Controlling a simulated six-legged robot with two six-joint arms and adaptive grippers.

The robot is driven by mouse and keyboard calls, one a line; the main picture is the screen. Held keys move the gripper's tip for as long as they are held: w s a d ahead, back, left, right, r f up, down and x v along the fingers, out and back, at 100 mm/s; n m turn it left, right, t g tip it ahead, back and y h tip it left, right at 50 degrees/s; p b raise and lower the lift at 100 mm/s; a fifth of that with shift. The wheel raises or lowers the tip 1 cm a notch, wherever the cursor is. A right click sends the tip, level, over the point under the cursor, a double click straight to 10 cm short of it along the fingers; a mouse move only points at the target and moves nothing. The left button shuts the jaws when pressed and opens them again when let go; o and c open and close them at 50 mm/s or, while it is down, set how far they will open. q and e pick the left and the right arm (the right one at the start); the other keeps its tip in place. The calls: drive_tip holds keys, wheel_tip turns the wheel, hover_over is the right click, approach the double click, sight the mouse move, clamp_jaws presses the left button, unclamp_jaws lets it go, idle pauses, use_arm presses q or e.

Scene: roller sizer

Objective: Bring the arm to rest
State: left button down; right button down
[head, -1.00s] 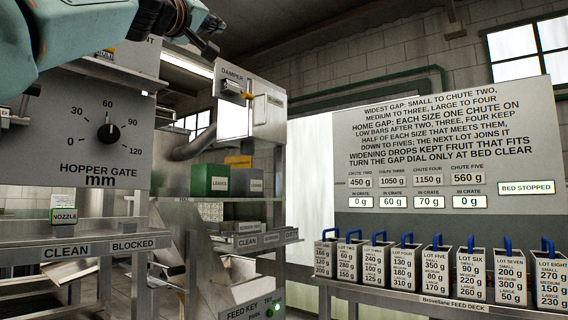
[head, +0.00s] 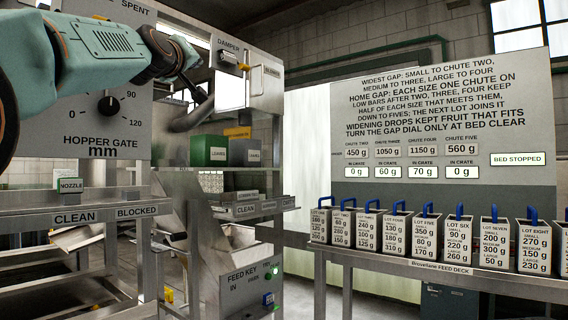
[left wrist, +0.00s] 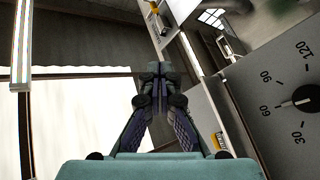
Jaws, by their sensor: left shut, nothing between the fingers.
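My left arm comes in from the upper left of the head view, across the hopper gate panel (head: 110,125). My left gripper (head: 203,97) is at the arm's end, in front of the gap between the hopper gate panel and the damper box (head: 250,78). In the left wrist view its fingers (left wrist: 158,80) are together and empty. The hopper gate dial (left wrist: 303,97) shows at the right of that view, apart from the fingers. My right gripper is not in view.
A rail marked clean and blocked (head: 90,217) carries a nozzle box (head: 70,186). A green box (head: 208,150) stands on a shelf behind. Lot bins (head: 428,235) line the feed deck (head: 450,262) at right. The sign board (head: 450,205) reads bed stopped.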

use_arm(q)
drive_tip(key=w+a+f+m+g+y, duration=0.1)
drive_tip(key=w+a+f+g+y, duration=0.15)
drive_tip(key=f, duration=1.55)
drive_tip(key=w+a+f+g+y, duration=0.1)
drive_tip(key=w+a+f+g, duration=0.2)
drive_tip(key=f, duration=1.5)
drive_tip(key=s+f+m+g+b, duration=0.1)
drive_tip(key=s+f, duration=0.2)
drive_tip(key=f, duration=0.7)
drive_tip(key=s+f+m+g, duration=0.1)
drive_tip(key=s+f+g, duration=0.15)
drive_tip(key=f, duration=0.75)
drive_tip(key=s+f+g+b, duration=0.1)
drive_tip(key=s+f, duration=0.2)
drive_tip(key=f, duration=0.7)
drive_tip(key=s+d+f+m+g+h, duration=0.15)
drive_tip(key=s+f+g, duration=0.35)
drive_tip(key=s+f, duration=1.5)
drive_tip(key=s+f+m+g+b, duration=0.1)
drive_tip(key=s+f+g, duration=0.2)
drive_tip(key=s, duration=1.2)
drive_tip(key=s+d+f+g+b, duration=0.1)
drive_tip(key=s+f+g, duration=0.2)
drive_tip(key=s+f, duration=0.4)
drive_tip(key=s, duration=0.9)
drive_tip(key=shift+d+f+m+g+h, duration=0.15)
drive_tip(key=shift+f+m+g+h, duration=0.15)
drive_tip(key=shift+m+g+h, duration=0.1)
